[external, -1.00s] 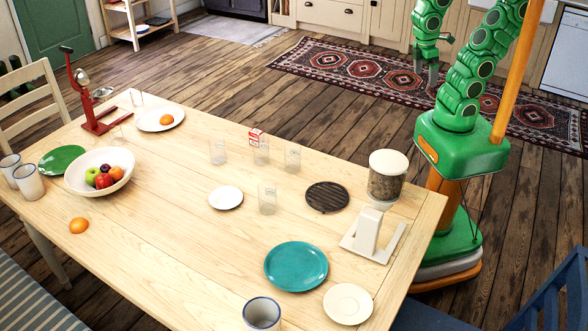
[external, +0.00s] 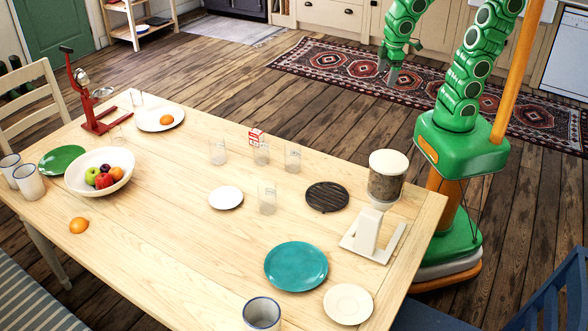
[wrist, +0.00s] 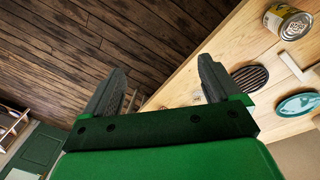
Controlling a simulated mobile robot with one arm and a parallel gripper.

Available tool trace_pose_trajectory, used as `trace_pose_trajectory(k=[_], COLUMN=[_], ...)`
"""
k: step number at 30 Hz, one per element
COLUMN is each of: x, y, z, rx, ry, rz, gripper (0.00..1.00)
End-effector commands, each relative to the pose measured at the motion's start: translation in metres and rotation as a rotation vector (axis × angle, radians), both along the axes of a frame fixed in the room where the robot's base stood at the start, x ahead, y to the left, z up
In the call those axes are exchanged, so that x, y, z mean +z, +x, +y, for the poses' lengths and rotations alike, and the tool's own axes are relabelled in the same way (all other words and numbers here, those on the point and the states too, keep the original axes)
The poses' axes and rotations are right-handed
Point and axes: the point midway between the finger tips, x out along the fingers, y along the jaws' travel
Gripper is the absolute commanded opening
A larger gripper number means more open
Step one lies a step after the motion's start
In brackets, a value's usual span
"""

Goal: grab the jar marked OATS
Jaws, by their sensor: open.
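My gripper (external: 390,72) is raised beyond the table's far edge, well apart from the jar. In the wrist view my gripper (wrist: 162,84) has its two dark fingers spread, with nothing between them.
The wooden table (external: 165,215) holds a white stand (external: 368,232), a dark round trivet (external: 327,196), a teal plate (external: 296,266) and several clear glasses. A fruit bowl (external: 78,183) is at the left. Open floor lies behind the table.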

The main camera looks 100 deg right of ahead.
Motion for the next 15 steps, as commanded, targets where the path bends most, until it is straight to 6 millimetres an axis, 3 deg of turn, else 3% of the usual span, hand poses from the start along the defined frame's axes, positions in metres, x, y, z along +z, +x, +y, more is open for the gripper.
trace_pose_trajectory(k=[3, 15], x=[-0.007, -0.032], y=[0.040, 0.164], z=[-0.021, -0.075], rx=[0.009, 0.093], ry=[-0.044, -0.141], rz=[-0.065, -0.290], gripper=[0.91, 0.91])
